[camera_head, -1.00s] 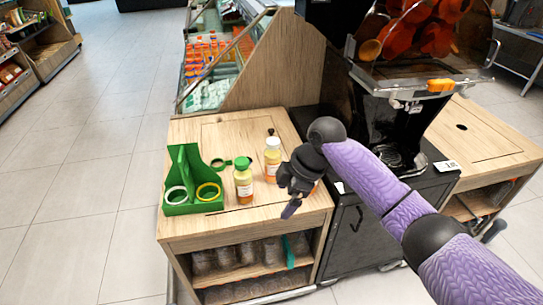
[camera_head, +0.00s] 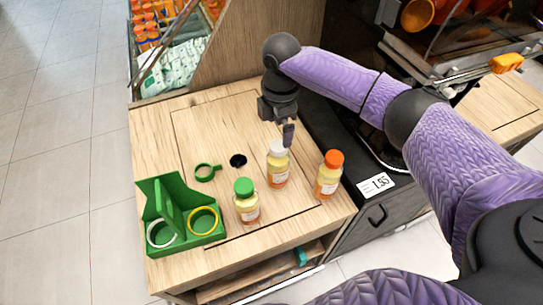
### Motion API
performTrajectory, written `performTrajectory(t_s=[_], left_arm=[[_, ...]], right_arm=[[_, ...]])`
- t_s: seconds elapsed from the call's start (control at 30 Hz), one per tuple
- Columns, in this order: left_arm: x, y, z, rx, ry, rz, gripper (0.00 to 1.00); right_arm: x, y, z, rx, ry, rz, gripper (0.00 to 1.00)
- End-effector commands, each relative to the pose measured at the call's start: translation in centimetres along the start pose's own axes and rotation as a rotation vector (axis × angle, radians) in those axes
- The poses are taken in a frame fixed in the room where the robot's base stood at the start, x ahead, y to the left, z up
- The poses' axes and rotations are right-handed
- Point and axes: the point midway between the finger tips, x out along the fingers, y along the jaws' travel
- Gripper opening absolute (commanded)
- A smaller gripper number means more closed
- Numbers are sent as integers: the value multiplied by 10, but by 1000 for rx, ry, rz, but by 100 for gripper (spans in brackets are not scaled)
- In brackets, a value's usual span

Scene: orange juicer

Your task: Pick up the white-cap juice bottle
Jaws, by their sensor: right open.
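The white-cap juice bottle (camera_head: 278,165) stands upright on the wooden counter, between a green-cap bottle (camera_head: 246,202) at its left front and an orange-cap bottle (camera_head: 329,174) at its right. My right gripper (camera_head: 288,133) is open just above and behind the white cap, pointing down. One dark finger shows close to the cap's right edge; the other finger is hard to make out. I cannot tell whether the finger touches the cap. My left gripper is not in view.
A green holder (camera_head: 180,215) with a white and a yellow ring stands at the counter's left front. The black juicer stand with a price card (camera_head: 376,184) is at the right.

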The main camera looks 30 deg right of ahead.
Motion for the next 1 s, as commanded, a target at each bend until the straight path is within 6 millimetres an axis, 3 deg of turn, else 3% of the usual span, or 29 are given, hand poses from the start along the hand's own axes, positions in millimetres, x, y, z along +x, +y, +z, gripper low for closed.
performTrajectory(t_s=[0.1,0.4,0.63,1.0], left_arm=[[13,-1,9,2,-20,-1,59],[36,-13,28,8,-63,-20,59],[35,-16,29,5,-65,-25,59],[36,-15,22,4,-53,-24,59]], right_arm=[[29,0,0,0,0,-3,100],[83,-4,-3,0,0,-4,100],[86,-4,-3,0,1,0,100],[86,-4,-3,0,1,0,24]])
